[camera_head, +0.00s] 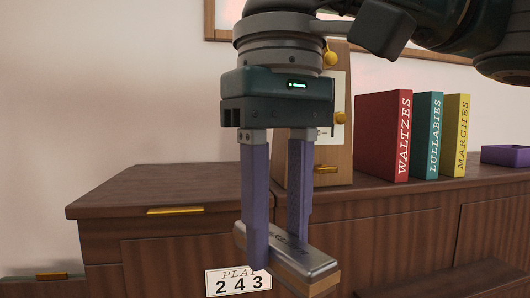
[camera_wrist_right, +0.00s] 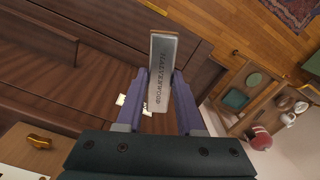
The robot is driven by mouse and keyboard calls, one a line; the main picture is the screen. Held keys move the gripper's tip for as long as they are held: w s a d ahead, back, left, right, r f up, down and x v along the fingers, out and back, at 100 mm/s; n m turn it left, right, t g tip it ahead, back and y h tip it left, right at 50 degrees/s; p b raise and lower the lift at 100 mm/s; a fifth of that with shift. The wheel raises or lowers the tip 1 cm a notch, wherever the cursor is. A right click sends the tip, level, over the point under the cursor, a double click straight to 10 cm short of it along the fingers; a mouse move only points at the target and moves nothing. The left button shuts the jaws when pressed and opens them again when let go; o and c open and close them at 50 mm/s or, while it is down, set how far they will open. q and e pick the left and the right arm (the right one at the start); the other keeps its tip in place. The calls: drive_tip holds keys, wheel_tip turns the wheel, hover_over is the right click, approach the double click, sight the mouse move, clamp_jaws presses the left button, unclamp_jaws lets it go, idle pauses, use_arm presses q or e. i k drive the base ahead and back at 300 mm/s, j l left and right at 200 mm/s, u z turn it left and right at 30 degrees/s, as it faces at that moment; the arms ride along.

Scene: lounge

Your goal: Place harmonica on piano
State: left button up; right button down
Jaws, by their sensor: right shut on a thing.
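My right gripper (camera_head: 277,246) is shut on the harmonica (camera_head: 312,266), a silver block with a tan wooden edge. It hangs below the fingers, in front of the dark brown wooden furniture (camera_head: 150,187), which may be the piano; no keys show. In the right wrist view the harmonica (camera_wrist_right: 163,65) sits lengthwise between the purple fingers (camera_wrist_right: 160,100), lettering on its face. Its gap to the wood behind cannot be told. My left gripper is not in view.
A wooden metronome-like case (camera_head: 333,160) stands on top behind my gripper. Red (camera_head: 382,135), teal (camera_head: 428,135) and yellow (camera_head: 457,135) books stand to its right, then a purple tray (camera_head: 507,155). A white "243" card (camera_head: 238,281) is low in front. The left top is clear.

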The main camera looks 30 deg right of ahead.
sight(470, 166)
drive_tip(key=k+l, duration=0.1)
drive_tip(key=l, duration=0.35)
drive_tip(key=l+u, duration=0.1)
drive_tip(key=l, duration=0.35)
drive_tip(key=k+l, duration=0.15)
drive_tip(key=l, duration=0.3)
drive_tip(key=k+l, duration=0.1)
drive_tip(key=l, duration=0.3)
drive_tip(key=k+l+u, duration=0.1)
drive_tip(key=l, duration=0.35)
